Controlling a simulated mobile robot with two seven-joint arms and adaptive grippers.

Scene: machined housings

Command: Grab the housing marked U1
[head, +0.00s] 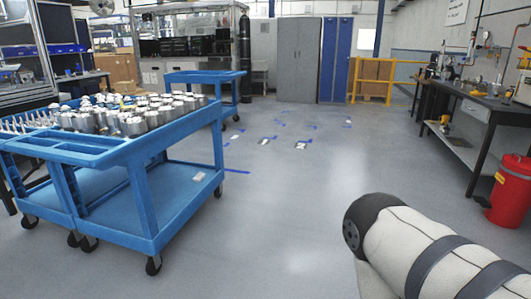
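Several grey metal cylindrical housings (134,125) stand close together on top of a blue cart (175,142) at the left. The marks on them are too small to read, so I cannot tell which one is U1. Smaller pale parts stand in rows at the left of the housings. Neither of my grippers shows. A white padded link of my arm with dark bands comes in at the lower right, well apart from the cart.
Another blue cart (205,76) stands behind. The middle floor (300,200) is clear apart from small floor markings. A workbench (490,107) and a red bin (509,192) stand at the right. Grey cabinets (298,60) and a yellow rail (375,80) are at the back.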

